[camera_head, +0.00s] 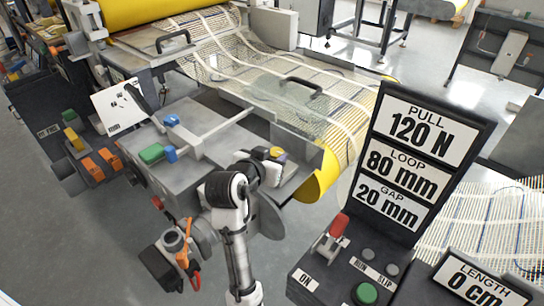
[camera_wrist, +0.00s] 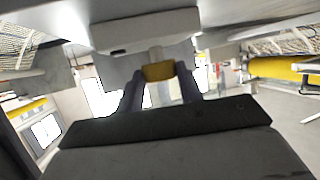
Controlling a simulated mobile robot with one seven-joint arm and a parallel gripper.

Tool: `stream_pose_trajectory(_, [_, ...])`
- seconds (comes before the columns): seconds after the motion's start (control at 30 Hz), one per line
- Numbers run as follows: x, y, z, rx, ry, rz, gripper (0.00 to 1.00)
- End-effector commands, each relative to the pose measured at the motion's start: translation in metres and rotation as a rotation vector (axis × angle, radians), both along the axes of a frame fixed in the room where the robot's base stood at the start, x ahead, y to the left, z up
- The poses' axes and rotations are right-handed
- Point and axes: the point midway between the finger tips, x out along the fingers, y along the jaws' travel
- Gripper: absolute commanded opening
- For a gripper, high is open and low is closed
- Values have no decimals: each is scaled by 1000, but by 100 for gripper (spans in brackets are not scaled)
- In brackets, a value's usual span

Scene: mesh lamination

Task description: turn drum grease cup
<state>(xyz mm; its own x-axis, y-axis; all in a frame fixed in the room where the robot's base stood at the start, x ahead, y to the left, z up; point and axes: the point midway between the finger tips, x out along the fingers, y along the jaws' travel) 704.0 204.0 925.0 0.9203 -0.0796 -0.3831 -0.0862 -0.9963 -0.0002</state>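The drum grease cup appears to be the yellow cap (camera_wrist: 158,72) under a grey housing in the wrist view, on a short pale stem. My gripper (camera_wrist: 159,76) has one dark finger on each side of the cap. The cap fills the gap and both fingers appear to touch its sides. In the head view my gripper (camera_head: 264,155) is at the machine's near side, by the yellow drum's lower end, and a small yellow part (camera_head: 277,153) shows at its tip. The fingers are too small to make out there.
The yellow drum edge (camera_head: 322,178) and mesh (camera_head: 300,90) lie just beyond my gripper. A grey machine table (camera_head: 192,135) with green and blue parts is to the left. A control console (camera_head: 345,265) with a red lever and sign panel (camera_head: 408,150) stands at the right.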

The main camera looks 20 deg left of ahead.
Motion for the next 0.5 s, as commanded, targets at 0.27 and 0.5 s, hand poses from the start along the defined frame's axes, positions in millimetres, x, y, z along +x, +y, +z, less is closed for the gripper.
stream_pose_trajectory(0.27, [0,1,0,-1,1,-18,13])
stream_pose_trajectory(0.5, [2,5,0,-1,1,-177,13])
